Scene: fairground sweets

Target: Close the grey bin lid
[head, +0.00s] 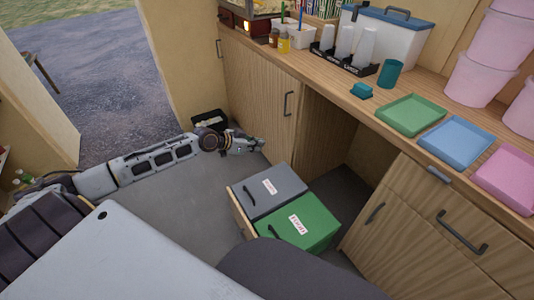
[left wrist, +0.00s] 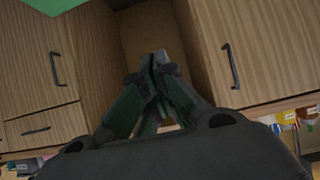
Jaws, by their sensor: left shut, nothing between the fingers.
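The grey bin lid (head: 272,188), with a dark handle and a white label, lies flat in the head view on the pull-out bin unit below the counter. It looks shut, roughly level with the green bin lid (head: 312,222) beside it. My left gripper (head: 262,144) is above and behind the grey lid in the head view, near the cabinet door, and apart from the lid. In the left wrist view its fingers (left wrist: 157,58) are together and empty, in front of the cabinets; the grey lid does not show there. My right gripper is not in view.
The wooden counter (head: 340,88) holds cups, a cooler, several coloured trays and pink tubs. A black box (head: 209,119) stands on the floor by the wall. A drawer cabinet (head: 420,235) stands right of the bins. Grey floor is free left of the bins.

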